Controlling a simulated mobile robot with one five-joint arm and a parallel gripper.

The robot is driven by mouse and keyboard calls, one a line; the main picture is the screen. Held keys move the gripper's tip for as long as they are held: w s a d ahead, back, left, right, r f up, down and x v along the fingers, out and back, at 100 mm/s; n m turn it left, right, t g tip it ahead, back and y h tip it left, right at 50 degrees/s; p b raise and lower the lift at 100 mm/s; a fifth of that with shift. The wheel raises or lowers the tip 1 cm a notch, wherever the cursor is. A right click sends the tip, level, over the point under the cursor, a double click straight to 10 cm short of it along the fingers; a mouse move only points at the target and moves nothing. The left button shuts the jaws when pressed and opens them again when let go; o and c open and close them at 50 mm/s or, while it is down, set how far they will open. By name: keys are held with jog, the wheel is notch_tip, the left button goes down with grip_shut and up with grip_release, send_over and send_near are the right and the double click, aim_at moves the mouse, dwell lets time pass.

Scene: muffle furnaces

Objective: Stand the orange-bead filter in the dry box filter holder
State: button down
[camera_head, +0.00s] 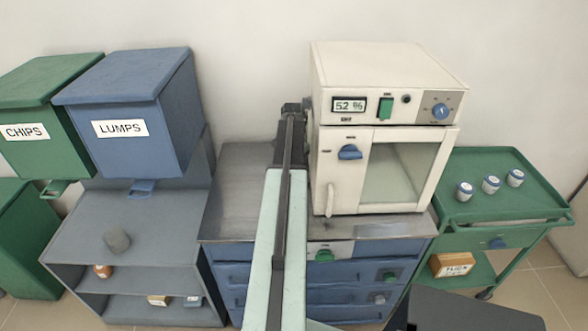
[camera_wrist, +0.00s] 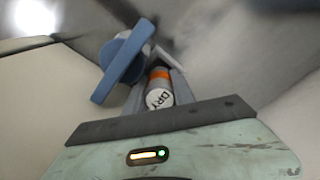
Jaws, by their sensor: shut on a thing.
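My gripper (camera_wrist: 160,88) is shut on a small cylinder (camera_wrist: 159,97) with a white end lettered DRY and an orange band, which matches the orange-bead filter. The cylinder's far end is hidden. A blue turn-handle (camera_wrist: 122,62) is just left of it in the wrist view, and a pale angular piece (camera_wrist: 170,58) lies beyond; I cannot tell whether that is the holder. In the head view my gripper (camera_head: 292,108) is at the left side of the cream dry box (camera_head: 385,75), and the filter cannot be made out. The dry box's display reads about 5.2 %.
The dry box door (camera_head: 400,172) is shut, with a blue handle (camera_head: 349,152). It stands on a steel-topped blue drawer cabinet (camera_head: 240,190). A green cart (camera_head: 500,170) with several small jars is at right. CHIPS (camera_head: 45,110) and LUMPS (camera_head: 130,110) bins are at left.

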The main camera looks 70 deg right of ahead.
jog(key=shift+s+a+f, duration=0.35)
jog(key=shift+a+f, duration=0.3)
jog(key=shift+a, duration=0.2)
jog(key=c, duration=1)
grip_release()
jog(key=shift+w+d+r+p, duration=0.1)
jog(key=shift+d+r+p, duration=0.15)
jog(key=shift+r+p, duration=0.4)
jog(key=r+p, duration=0.2)
jog(key=p, duration=0.1)
jog(key=r+p, duration=0.6)
jog(key=shift+w+d, duration=0.15)
jog(key=shift+d, duration=0.1)
jog(key=shift+f, duration=0.1)
jog(key=shift+d, duration=0.1)
